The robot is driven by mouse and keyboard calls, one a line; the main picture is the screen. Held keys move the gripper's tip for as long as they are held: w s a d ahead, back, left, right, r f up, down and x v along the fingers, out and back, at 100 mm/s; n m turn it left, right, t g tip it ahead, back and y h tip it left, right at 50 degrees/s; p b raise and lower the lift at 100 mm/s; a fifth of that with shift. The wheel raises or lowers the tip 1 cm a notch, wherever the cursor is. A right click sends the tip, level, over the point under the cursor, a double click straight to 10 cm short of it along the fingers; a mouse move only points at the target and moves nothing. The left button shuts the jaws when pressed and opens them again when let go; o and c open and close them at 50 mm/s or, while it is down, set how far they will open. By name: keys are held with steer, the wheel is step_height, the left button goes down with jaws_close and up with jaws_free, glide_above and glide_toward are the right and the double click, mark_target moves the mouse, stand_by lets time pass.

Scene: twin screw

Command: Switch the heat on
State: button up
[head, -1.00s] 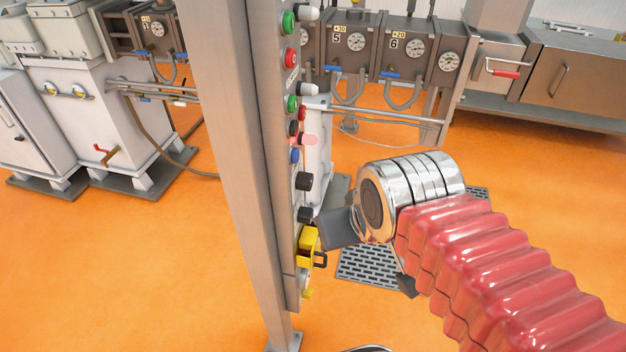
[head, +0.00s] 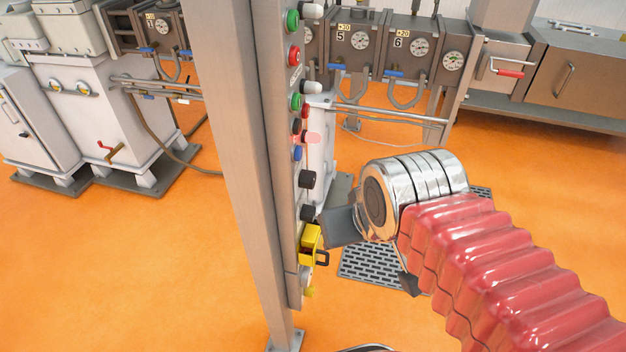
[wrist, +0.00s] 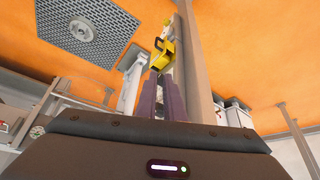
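The control panel (head: 290,262) is a narrow grey box on a post, seen almost edge-on in the head view. Its side carries green, red, white, blue and black controls. Two black knobs, an upper one (head: 307,180) and a lower one (head: 307,212), sit above a yellow switch (head: 311,240). The labels cannot be read, so I cannot tell which is the heat switch. My gripper (head: 345,226) is right of the panel, level with the lower knob and yellow switch. In the wrist view my gripper's fingers (wrist: 162,98) stand slightly apart, pointing toward the yellow switch (wrist: 163,55); contact cannot be told.
The grey post (head: 235,130) stands left of the panel. Behind are a machine barrel with gauges (head: 400,45) and white cabinets (head: 95,110) at left. A floor grate (head: 375,265) lies beneath my arm. Orange floor (head: 110,270) is open at left.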

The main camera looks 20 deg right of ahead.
steer(key=shift+o, duration=0.6)
steer(key=shift+d, duration=0.3)
steer(key=o, duration=0.8)
steer(key=d+f+m, duration=0.1)
steer(key=f, duration=0.1)
steer(key=d+f+m+g, duration=0.1)
steer(key=d, duration=0.1)
steer(key=d+f+m+g, duration=0.1)
steer(key=d+f, duration=0.1)
steer(key=shift+w+d+f, duration=0.2)
steer(key=shift+w+f, duration=0.1)
steer(key=shift+w, duration=0.1)
steer(key=shift+o, duration=0.6)
step_height(320, 180, down, 6)
steer(key=d+m+g+y, duration=0.2)
steer(key=m+g, duration=0.1)
steer(key=shift+s+d+f+m, duration=0.2)
steer(key=shift+d+m, duration=0.1)
steer(key=shift+m, duration=0.1)
step_height(320, 180, down, 4)
steer(key=w+m+y, duration=0.3)
steer(key=m+y, duration=0.3)
steer(key=y, duration=0.1)
steer(key=w+d+r+m+t+y, duration=0.3)
steer(key=w+r+t+y, duration=0.3)
steer(key=w+r+t, duration=0.2)
steer(key=shift+w+d+r+y, duration=0.3)
steer(key=shift+w+d+r, duration=0.3)
steer(key=shift+r, duration=0.1)
